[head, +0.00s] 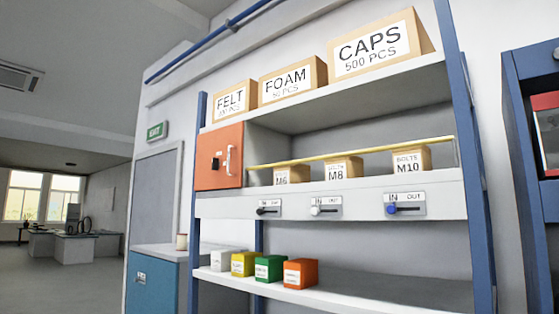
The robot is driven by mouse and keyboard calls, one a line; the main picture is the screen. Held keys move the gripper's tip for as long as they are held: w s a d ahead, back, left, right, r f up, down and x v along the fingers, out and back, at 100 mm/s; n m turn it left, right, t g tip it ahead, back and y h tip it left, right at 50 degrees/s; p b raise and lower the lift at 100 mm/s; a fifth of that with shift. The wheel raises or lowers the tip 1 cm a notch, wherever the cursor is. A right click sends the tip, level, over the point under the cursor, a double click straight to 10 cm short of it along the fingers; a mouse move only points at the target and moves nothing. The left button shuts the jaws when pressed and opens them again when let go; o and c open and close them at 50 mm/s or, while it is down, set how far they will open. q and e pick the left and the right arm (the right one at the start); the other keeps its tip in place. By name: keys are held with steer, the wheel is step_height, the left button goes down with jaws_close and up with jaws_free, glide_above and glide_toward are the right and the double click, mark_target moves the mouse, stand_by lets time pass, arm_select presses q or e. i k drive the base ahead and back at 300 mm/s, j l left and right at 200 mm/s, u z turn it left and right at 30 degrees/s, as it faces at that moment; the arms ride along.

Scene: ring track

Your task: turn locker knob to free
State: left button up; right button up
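An orange locker door (204,174) is at the left end of the middle shelf and looks closed. A small dark knob or latch (215,162) is on it, left of a white vertical handle (230,160). The knob's marking is too small to read. A teal cabinet (152,289) at the lower left has a small pale plate (142,278), also too small to read. Neither of my grippers is in view.
Blue-framed shelving holds FELT, FOAM and CAPS boxes (375,48) on top. A yellow rail (350,153) crosses the M6, M8 and M10 boxes. IN/OUT sliders (325,208) line the edge below. Several small coloured boxes (268,268) stand lower. Open floor (60,285) lies left.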

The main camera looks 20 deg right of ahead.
mark_target(215, 164)
steer(key=z, duration=0.2)
steer(key=i+j+z, duration=0.2)
steer(key=z, duration=0.15)
steer(key=i+j+z, duration=0.15)
steer(key=j+z, duration=0.25)
